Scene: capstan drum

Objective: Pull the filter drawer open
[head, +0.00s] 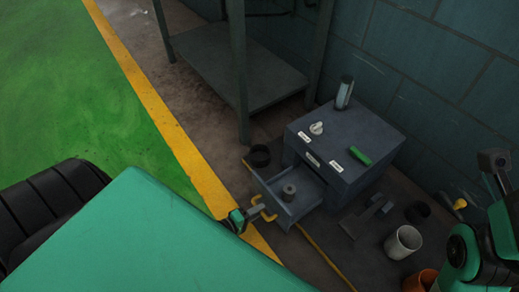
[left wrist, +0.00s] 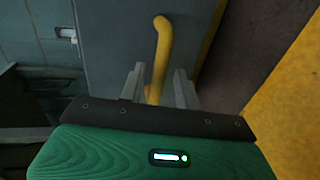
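A dark grey cabinet (head: 345,150) stands on the floor, with a drawer (head: 290,217) drawn out of its front. A small grey cylinder (head: 289,192) is inside the drawer. The drawer front carries a yellow bar handle (head: 264,209), also large in the left wrist view (left wrist: 161,50). My left gripper (head: 250,212) is at the handle. In the left wrist view its two fingers (left wrist: 160,85) stand on either side of the handle, with a visible gap on the right side. My right gripper cannot be made out; only parts of my right arm show at the right edge.
A pale cup (head: 403,242) and an orange pot (head: 420,281) stand at right. A metal table (head: 240,65) is behind.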

